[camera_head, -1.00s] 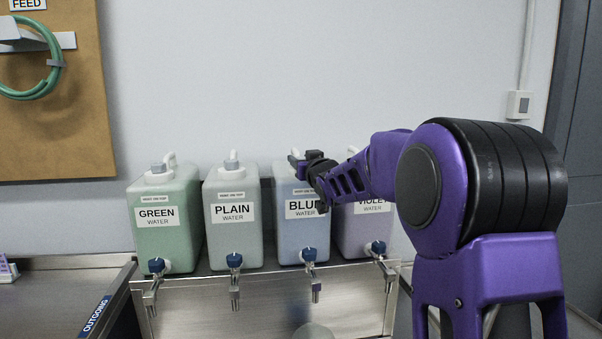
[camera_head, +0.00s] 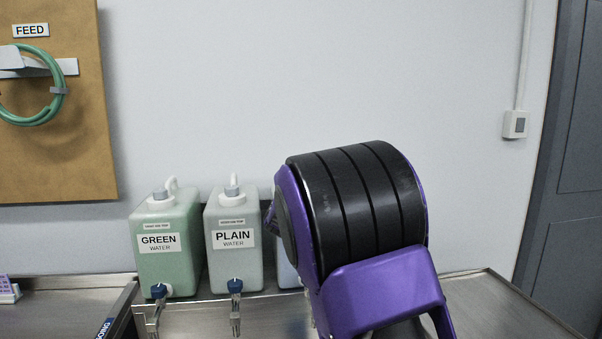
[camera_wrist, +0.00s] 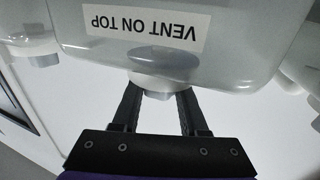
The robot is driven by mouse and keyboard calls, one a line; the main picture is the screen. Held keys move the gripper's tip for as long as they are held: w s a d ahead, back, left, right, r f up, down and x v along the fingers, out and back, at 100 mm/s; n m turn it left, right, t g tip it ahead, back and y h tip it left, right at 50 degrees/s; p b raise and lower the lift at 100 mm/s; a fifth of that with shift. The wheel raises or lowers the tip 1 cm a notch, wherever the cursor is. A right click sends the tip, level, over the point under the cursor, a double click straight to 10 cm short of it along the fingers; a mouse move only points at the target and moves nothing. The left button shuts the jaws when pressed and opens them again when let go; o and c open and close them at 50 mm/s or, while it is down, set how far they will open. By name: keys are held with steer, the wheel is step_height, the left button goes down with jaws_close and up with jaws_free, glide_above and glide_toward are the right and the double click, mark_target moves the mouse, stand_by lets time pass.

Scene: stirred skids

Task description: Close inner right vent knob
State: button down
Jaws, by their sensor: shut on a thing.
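The blue water jug (camera_head: 287,272) is mostly hidden behind my arm in the head view; only its left edge shows, and its vent knob is hidden there. In the wrist view, upside down, a pale jug (camera_wrist: 105,50) with a "VENT ON TOP" label fills the top. Its grey vent knob (camera_wrist: 162,84) sits between the fingertips of my gripper (camera_wrist: 161,95). My gripper is shut on this knob, one finger on each side. The knob's turn angle cannot be told. My gripper is hidden in the head view.
The green water jug (camera_head: 168,258) and plain water jug (camera_head: 234,260) stand to the left, each with a vent knob on top and a blue-handled tap in front. The violet jug is hidden behind my arm. A wall (camera_head: 330,70) stands behind.

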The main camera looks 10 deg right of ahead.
steer(key=shift+m+h+p, duration=0.4)
steer(key=shift+h+p, duration=0.2)
steer(key=shift+p, duration=0.2)
steer(key=shift+c, duration=2.2)
jaws_free()
steer(key=v, duration=1.7)
steer(key=shift+s+r, duration=0.2)
steer(key=shift+r, duration=0.05)
steer(key=shift+a, duration=0.15)
